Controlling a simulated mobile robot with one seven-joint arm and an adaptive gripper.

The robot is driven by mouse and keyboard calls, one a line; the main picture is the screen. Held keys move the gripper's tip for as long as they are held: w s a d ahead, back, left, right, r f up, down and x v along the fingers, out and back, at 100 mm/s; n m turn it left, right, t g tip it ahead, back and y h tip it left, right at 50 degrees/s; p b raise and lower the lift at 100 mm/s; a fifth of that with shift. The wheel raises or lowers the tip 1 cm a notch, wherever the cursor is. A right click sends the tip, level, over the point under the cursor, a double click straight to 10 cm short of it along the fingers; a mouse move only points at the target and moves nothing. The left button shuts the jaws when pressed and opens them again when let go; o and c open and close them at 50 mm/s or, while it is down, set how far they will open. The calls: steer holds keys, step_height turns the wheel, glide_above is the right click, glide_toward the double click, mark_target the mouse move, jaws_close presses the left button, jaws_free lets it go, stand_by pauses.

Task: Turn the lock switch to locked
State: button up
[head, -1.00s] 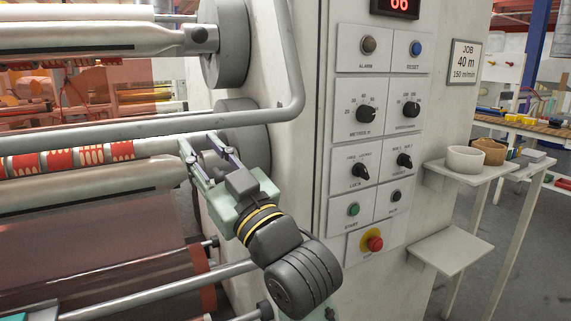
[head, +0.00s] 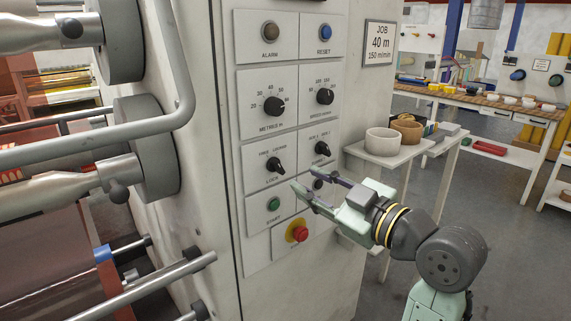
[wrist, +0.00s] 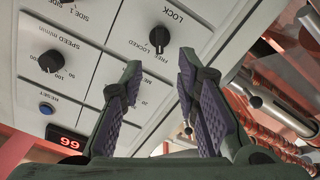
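The lock switch (head: 276,166) is a black knob on the left of the white control panel, under the labels FREE and LOCKED. Its pointer leans up and left, toward the FREE side. It also shows upside down in the wrist view (wrist: 158,38), beyond the fingertips and roughly between their lines. My gripper (head: 303,180) is open and empty, its two fingers apart. In the head view it comes from the right, its tips just right of and below the lock switch. In the wrist view the fingers (wrist: 160,72) appear short of the knob, with nothing between them.
The side knob (head: 322,148) is right of the lock switch, and the meter knob (head: 274,105) is above. Below are the green start button (head: 274,204) and red emergency button (head: 299,233). Rollers (head: 60,190) stand left; a shelf with bowls (head: 384,141) is right.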

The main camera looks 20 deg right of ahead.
mark_target(279, 167)
steer(key=p+x, duration=0.2)
steer(key=x, duration=0.6)
steer(key=shift+w, duration=0.1)
jaws_close()
